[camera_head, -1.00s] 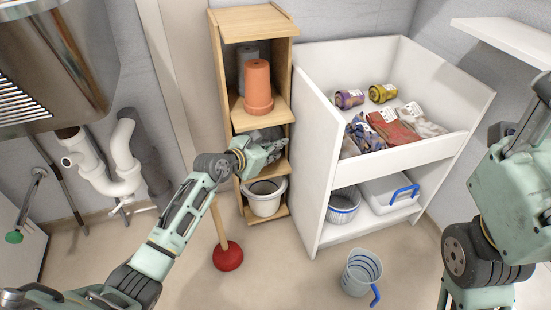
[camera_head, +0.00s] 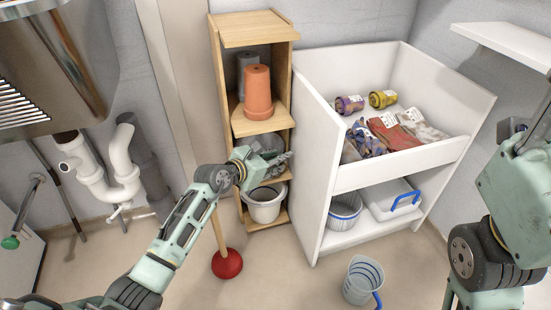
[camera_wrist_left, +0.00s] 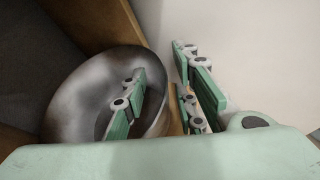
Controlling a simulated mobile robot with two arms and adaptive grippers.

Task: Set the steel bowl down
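The steel bowl (camera_wrist_left: 72,105) is round, grey and shiny. In the left wrist view it sits in a wooden compartment, with its right rim near the compartment's front edge. In the head view the bowl (camera_head: 268,147) shows partly in the middle compartment of the wooden shelf (camera_head: 262,125), behind my left gripper. My left gripper (camera_head: 282,160) has its fingers apart. In the wrist view the gripper (camera_wrist_left: 165,98) has one finger over the bowl's inside and the other outside its rim, with a gap visible between. Of my right arm, only part shows at the right edge; its fingers are unclear.
A terracotta pot (camera_head: 258,92) stands on the board above. A white bin unit (camera_head: 335,180) stands close on the right. A red plunger (camera_head: 227,263) and a clear jug (camera_head: 362,280) are on the floor.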

